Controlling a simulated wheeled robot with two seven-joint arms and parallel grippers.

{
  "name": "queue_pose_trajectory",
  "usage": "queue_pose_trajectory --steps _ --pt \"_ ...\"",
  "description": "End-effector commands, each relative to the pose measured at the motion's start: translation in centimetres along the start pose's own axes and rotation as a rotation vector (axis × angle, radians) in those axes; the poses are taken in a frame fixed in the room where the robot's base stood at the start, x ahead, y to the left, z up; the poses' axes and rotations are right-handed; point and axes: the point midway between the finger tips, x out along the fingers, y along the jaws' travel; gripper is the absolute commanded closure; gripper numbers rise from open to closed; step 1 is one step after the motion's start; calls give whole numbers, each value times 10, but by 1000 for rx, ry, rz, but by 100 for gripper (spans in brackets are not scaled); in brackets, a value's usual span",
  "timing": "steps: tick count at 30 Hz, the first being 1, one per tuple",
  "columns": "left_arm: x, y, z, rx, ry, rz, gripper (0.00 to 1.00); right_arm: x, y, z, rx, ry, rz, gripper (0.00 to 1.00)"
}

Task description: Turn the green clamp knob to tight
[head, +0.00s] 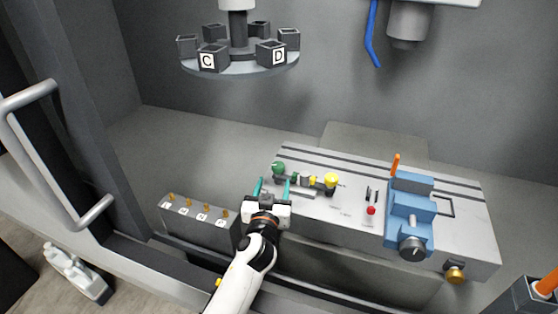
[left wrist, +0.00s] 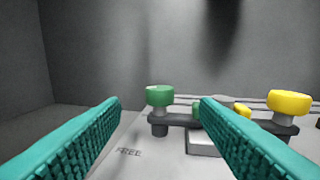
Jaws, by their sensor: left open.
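The green clamp knob (head: 278,168) stands at the left end of a dark clamp bar on the grey table. In the left wrist view the green knob (left wrist: 160,96) sits ahead, between the two teal fingers in the picture and beyond their tips. A yellow knob (head: 331,180) stands at the bar's other end; it also shows in the left wrist view (left wrist: 290,103). My left gripper (head: 273,184) is open and empty, just in front of the green knob and apart from it. The right finger hides part of the bar in the left wrist view. My right gripper is not in view.
A blue vise (head: 410,212) with an orange-tipped handle stands on the table's right. A small red button (head: 371,210) is left of it. A block with several brass pegs (head: 200,215) lies left of my arm. A carousel (head: 240,66) with lettered blocks hangs above.

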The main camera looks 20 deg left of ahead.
Motion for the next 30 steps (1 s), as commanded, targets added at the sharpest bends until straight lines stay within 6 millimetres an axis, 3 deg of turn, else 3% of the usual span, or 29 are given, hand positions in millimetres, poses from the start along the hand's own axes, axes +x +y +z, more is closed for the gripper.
queue_pose_trajectory --steps 9,15,21,30 --pt "64 1 2 6 -2 1 44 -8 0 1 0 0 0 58" --pt "92 0 1 5 -2 0 44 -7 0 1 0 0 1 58" --pt "104 0 1 4 -1 -1 44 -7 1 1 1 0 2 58" --pt "105 0 1 5 -1 -1 46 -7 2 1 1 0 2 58"
